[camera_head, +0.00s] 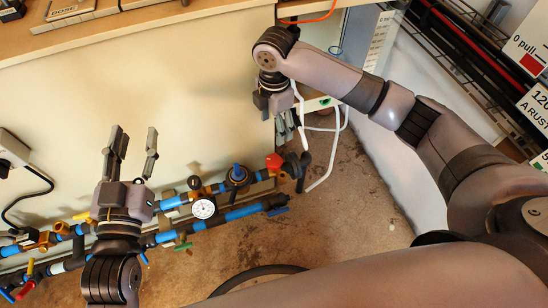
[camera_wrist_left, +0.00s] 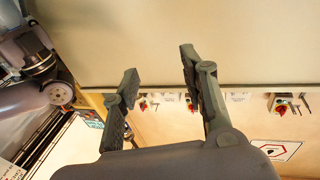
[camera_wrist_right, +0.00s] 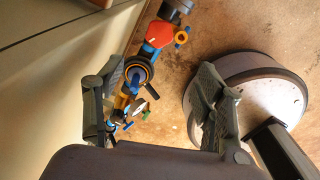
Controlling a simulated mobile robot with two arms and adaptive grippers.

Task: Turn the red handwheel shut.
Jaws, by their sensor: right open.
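The red handwheel (camera_head: 273,162) sits at the right end of the upper blue pipe run, low in front of the cream panel. It also shows in the right wrist view (camera_wrist_right: 160,33), beyond the fingertips and between their lines. My right gripper (camera_head: 290,133) is open and empty, just above and right of the handwheel in the head view. The fingers look apart from it; the exact gap is hard to tell. My left gripper (camera_head: 136,133) is open and empty, pointing up in front of the panel, well left of the handwheel.
A blue-topped valve (camera_head: 237,174), a white gauge (camera_head: 204,208) and a green handle (camera_head: 183,247) sit along the pipes left of the handwheel. A white hose (camera_head: 325,165) hangs behind my right gripper. A wooden counter (camera_head: 150,30) overhangs the panel. Brown floor is open at right.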

